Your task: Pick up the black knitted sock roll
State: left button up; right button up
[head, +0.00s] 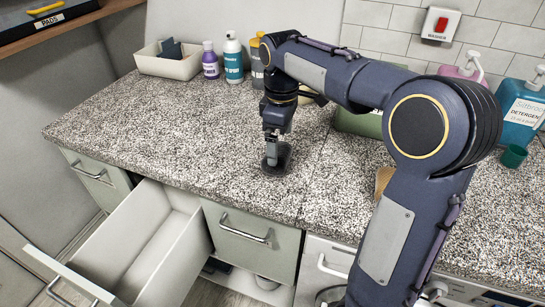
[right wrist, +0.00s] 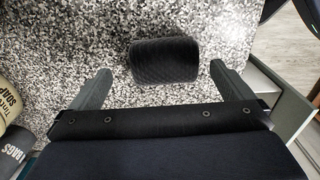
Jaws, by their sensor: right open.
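The black knitted sock roll (right wrist: 163,58) lies on the speckled countertop, with its ribbed texture clear in the right wrist view. In the head view the dark sock roll (head: 280,165) is partly hidden by my right gripper (head: 272,152), which points down over it. In the right wrist view my right gripper (right wrist: 160,72) is open, with one finger on each side of the roll and a gap on both sides. The roll sits between and slightly beyond the fingertips, not gripped. My left gripper is not in view.
An open, empty-looking drawer (head: 95,238) juts out below the counter (head: 140,120). A white bin (head: 168,63), a purple bottle (head: 210,62) and a teal bottle (head: 233,58) stand at the back. A teal detergent jug (head: 522,110) is at right. The counter's left part is clear.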

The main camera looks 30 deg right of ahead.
aim_at(280, 151)
jog(key=f, duration=0.5)
jog(key=shift+s+a+b, duration=0.15)
jog(key=shift+a+b, duration=0.05)
jog(key=shift+b, duration=0.15)
jog(key=c, duration=1)
jog(key=shift+r, duration=0.15)
